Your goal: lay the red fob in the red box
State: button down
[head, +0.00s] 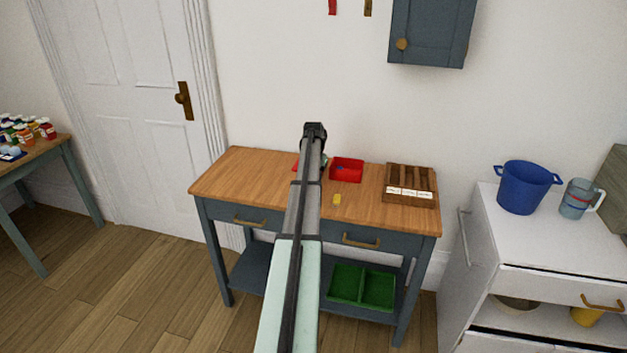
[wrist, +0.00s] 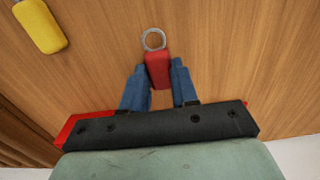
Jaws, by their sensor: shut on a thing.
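The red fob (wrist: 159,70), with a metal ring, is between the blue fingertips of my gripper (wrist: 158,88) in the wrist view. My gripper is shut on it, above the wooden tabletop; I cannot tell how high. In the head view my own arm mostly hides the gripper and the fob. The red box (head: 347,176) stands open on the table, just right of my arm, with a small blue thing in it.
A yellow fob (head: 337,199) lies on the table (head: 245,180) in front of the red box; it also shows in the wrist view (wrist: 40,25). A wooden rack (head: 410,199) with labels stands at the right. A green divided tray (head: 362,288) is on the lower shelf.

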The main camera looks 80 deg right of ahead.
jog(key=c, duration=0.9)
grip_release()
jog(key=shift+o, duration=0.2)
notch_tip(320, 180, up, 11)
jog(key=shift+r, duration=0.15)
jog(key=shift+o, duration=0.5)
jog(key=shift+r, duration=0.45)
